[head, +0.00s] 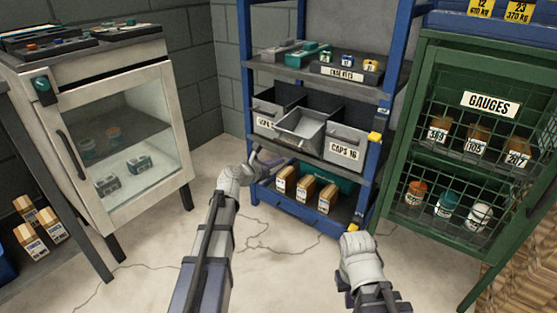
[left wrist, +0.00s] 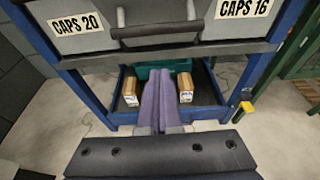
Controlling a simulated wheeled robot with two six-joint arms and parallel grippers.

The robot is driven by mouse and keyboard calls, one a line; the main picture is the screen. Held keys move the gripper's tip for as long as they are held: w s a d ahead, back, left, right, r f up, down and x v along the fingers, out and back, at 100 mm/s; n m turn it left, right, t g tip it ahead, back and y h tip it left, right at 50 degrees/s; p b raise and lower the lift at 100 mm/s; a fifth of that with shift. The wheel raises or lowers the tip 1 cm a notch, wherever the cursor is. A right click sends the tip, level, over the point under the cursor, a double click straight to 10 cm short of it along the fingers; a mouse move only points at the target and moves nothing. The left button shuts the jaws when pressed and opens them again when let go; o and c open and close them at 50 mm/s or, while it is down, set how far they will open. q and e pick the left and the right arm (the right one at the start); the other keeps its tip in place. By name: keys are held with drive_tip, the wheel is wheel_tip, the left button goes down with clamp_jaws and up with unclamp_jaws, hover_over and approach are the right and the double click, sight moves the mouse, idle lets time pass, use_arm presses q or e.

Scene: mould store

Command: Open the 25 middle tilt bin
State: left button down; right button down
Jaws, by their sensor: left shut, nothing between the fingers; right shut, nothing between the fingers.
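The middle grey tilt bin (head: 299,130) hangs tilted forward between two upright bins on the blue shelf unit, its inside showing. In the left wrist view its front and dark bar handle (left wrist: 158,30) show at the top; I read no number on it. The left neighbour (left wrist: 70,18) reads CAPS 20 and the right neighbour (left wrist: 245,12) reads CAPS 16. My left gripper (head: 268,160) is shut and empty, just below the bins; its fingers (left wrist: 165,85) lie together below the handle, with no grip on it. My right wrist is low in front, its fingers hidden.
Small boxes (head: 305,190) and a teal container stand on the shelf below the bins. A glass-door cabinet (head: 110,150) is at left. A green mesh GAUGES cabinet (head: 465,150) is at right. Pale floor (head: 270,265) lies open between my arms.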

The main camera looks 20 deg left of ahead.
use_arm(q)
drive_tip(key=r+p+v, duration=0.1)
drive_tip(key=p+v, duration=0.4)
drive_tip(key=v, duration=0.5)
drive_tip(key=shift+w+r, duration=0.3)
drive_tip(key=shift+d, duration=0.2)
